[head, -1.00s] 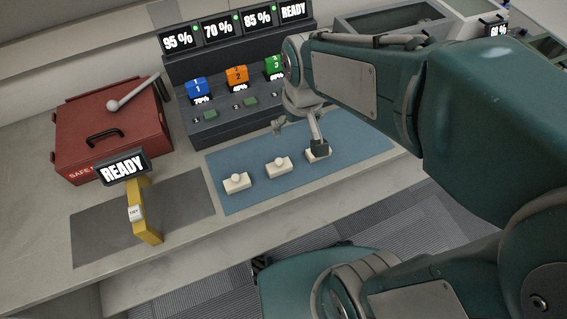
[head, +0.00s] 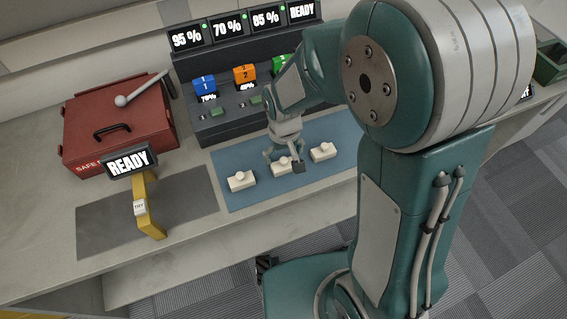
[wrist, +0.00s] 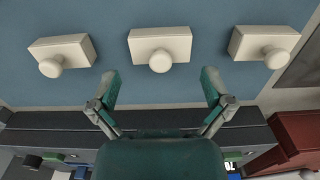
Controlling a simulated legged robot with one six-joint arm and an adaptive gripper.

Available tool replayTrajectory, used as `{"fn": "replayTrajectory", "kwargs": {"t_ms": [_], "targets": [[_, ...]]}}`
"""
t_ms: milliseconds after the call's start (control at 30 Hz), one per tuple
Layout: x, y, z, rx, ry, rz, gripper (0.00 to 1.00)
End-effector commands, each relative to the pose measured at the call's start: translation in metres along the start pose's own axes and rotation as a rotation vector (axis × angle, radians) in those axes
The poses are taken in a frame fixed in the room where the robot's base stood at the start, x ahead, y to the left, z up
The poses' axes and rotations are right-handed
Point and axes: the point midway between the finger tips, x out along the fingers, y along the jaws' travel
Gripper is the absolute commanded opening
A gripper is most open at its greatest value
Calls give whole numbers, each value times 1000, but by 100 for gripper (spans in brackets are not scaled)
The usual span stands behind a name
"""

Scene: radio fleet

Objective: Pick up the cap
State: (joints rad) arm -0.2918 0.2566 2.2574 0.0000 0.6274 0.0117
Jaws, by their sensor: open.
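Three white caps, each a block with a round knob, sit in a row on a blue mat (head: 235,197). They are the left cap (head: 242,181), the middle cap (head: 281,168) and the right cap (head: 323,152). My gripper (head: 283,160) is over the middle cap and partly hides it. In the wrist view my gripper (wrist: 160,82) is open and empty. Its fingers are spread to either side of the middle cap's knob (wrist: 160,62), apart from it. The other two caps (wrist: 62,54) (wrist: 264,45) lie outside the fingers there.
A dark console (head: 225,125) with radios numbered in blue, orange and green stands behind the mat. A red safe box (head: 118,125) is at the left. A yellow stand with a READY sign (head: 130,161) is on a grey pad. The counter front is clear.

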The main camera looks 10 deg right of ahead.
Motion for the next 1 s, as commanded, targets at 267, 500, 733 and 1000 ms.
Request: {"fn": "replayTrajectory", "kwargs": {"t_ms": [267,500,733,1000], "targets": [[40,-1,2,0,-4,0,100],[44,-1,1,0,0,0,100],[44,-1,1,0,0,0,72],[44,-1,1,0,0,0,72]]}}
